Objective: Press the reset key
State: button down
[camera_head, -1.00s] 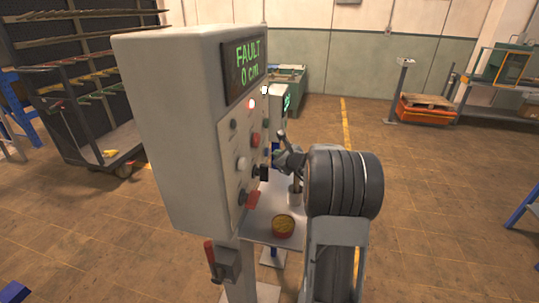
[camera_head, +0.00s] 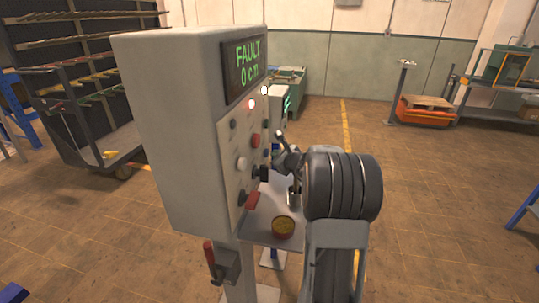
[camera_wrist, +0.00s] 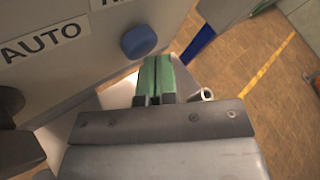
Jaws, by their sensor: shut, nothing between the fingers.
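The grey control box (camera_head: 165,130) stands on a post and its display (camera_head: 245,65) reads FAULT, 0 cm. Its panel carries several buttons and knobs, among them a red button (camera_head: 255,140) and a white one (camera_head: 242,163). In the wrist view, a round blue button (camera_wrist: 138,41) stands out from the panel, to the right of an AUTO label (camera_wrist: 42,38). No reset label can be read. My gripper's green fingers (camera_wrist: 155,64) are together and empty, just below and right of the blue button in the picture, apparently apart from it. In the head view my arm partly hides the gripper.
A small shelf (camera_head: 262,226) under the box holds a round red and yellow item (camera_head: 283,227). A red-handled lever (camera_head: 210,253) sits below the box.

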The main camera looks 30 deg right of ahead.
jog(key=shift+w+a, duration=0.2)
dwell(0.5)
jog(key=shift+s, duration=0.1)
jog(key=shift+s+d, duration=0.55)
jog(key=shift+d, duration=0.1)
jog(key=shift+s+d, duration=1.75)
jog(key=shift+d, duration=0.05)
